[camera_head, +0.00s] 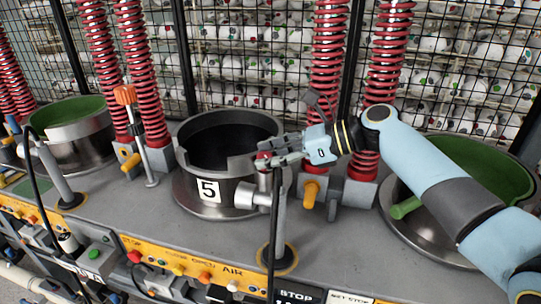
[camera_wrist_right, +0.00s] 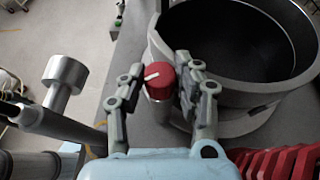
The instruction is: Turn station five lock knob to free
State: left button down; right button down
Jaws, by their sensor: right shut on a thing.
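The station five press pot (camera_head: 226,150) is a dark metal ring with a white "5" label (camera_head: 210,190) on its front. The lock knob (camera_wrist_right: 160,77) is red with a white pointer line, at the pot's rim in the right wrist view. In the head view it is mostly hidden by my right gripper (camera_head: 262,158). My right gripper, also in the right wrist view (camera_wrist_right: 161,80), is shut on the knob, with one finger on each side. The pointer line slants slightly up to the right in that view. Any free or locked marking cannot be made out. My left gripper is not in view.
A grey post with a cylinder head (camera_head: 252,196) stands in front of the pot. An orange-topped lever (camera_head: 126,95) stands to its left. Red springs (camera_head: 326,50) rise behind. A green-lined pot (camera_head: 78,125) is at left. A yellow panel (camera_head: 180,262) runs along the front.

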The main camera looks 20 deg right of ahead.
jog(key=c, duration=0.9)
grip_release()
jog(key=shift+c, duration=0.2)
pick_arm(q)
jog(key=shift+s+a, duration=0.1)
